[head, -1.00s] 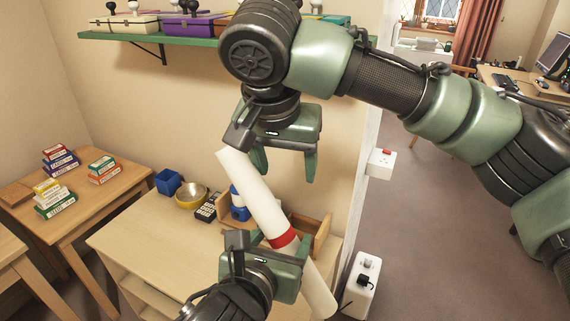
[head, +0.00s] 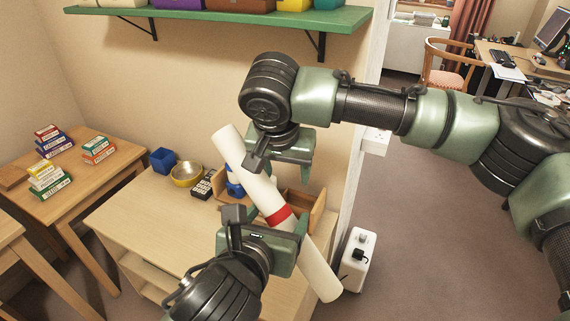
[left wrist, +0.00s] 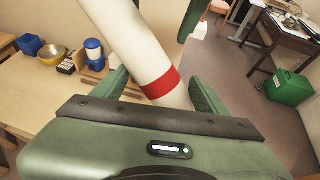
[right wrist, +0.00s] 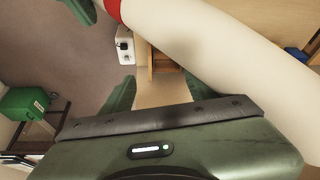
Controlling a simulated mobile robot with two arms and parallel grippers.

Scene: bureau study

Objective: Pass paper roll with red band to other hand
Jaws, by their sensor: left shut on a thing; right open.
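The white paper roll with a red band (head: 258,185) is held tilted, its upper end leaning left. My left gripper (head: 277,226) is shut on it near the red band (head: 279,215), which also shows between the fingers in the left wrist view (left wrist: 161,83). My right gripper (head: 284,172) is open beside the roll's upper part. In the right wrist view the roll (right wrist: 215,45) crosses close in front of the right gripper (right wrist: 158,88), over towards its right finger. I cannot tell whether they touch.
A green shelf (head: 230,17) runs along the wall above. A white box (head: 358,258) stands on the floor at right.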

